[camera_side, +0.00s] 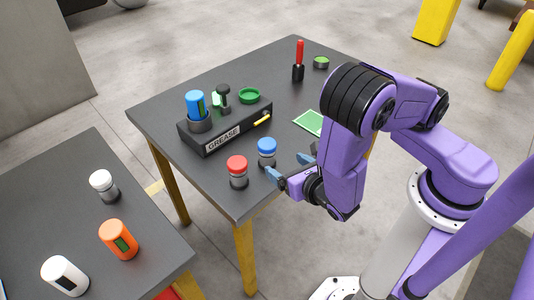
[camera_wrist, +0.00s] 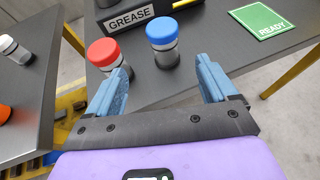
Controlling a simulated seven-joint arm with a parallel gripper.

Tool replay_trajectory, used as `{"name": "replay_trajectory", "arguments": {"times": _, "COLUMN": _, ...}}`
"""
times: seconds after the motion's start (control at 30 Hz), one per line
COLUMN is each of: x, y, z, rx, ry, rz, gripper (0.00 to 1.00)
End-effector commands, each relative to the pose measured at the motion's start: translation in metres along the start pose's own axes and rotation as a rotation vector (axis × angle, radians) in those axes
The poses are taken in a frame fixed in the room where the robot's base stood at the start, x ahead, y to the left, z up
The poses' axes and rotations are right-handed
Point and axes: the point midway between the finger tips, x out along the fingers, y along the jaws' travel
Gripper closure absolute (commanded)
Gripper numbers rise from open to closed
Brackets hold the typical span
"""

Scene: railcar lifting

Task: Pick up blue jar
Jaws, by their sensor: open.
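The blue jar (camera_side: 267,151), grey with a blue lid, stands upright on the dark table near its front edge. It also shows in the wrist view (camera_wrist: 163,45), ahead of my gripper and between the lines of its fingers. My gripper (camera_side: 288,166) is beside the blue jar, to its right in the side view. In the wrist view my gripper (camera_wrist: 163,88) has its two blue fingers wide apart with nothing between them. I cannot tell the exact gap to the jar.
A red-lidded jar (camera_side: 237,171) stands close to the left of the blue jar. Behind is a black GREASE box (camera_side: 225,127) holding a blue can (camera_side: 196,104). A green READY card (camera_side: 309,122) lies on the table. A second table (camera_side: 75,205) at left carries several jars.

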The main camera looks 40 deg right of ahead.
Motion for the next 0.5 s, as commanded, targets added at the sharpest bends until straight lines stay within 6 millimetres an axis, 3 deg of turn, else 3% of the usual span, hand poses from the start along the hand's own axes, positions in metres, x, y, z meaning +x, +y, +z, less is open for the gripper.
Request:
{"name": "replay_trajectory", "arguments": {"times": 0.3, "x": 0.062, "y": -0.003, "z": 0.001, "rx": 0.005, "ry": -0.001, "rz": -0.009, "gripper": 0.15}}
{"name": "replay_trajectory", "arguments": {"times": 0.5, "x": 0.088, "y": -0.002, "z": 0.001, "rx": 0.004, "ry": 0.0, "rz": -0.004, "gripper": 0.15}}
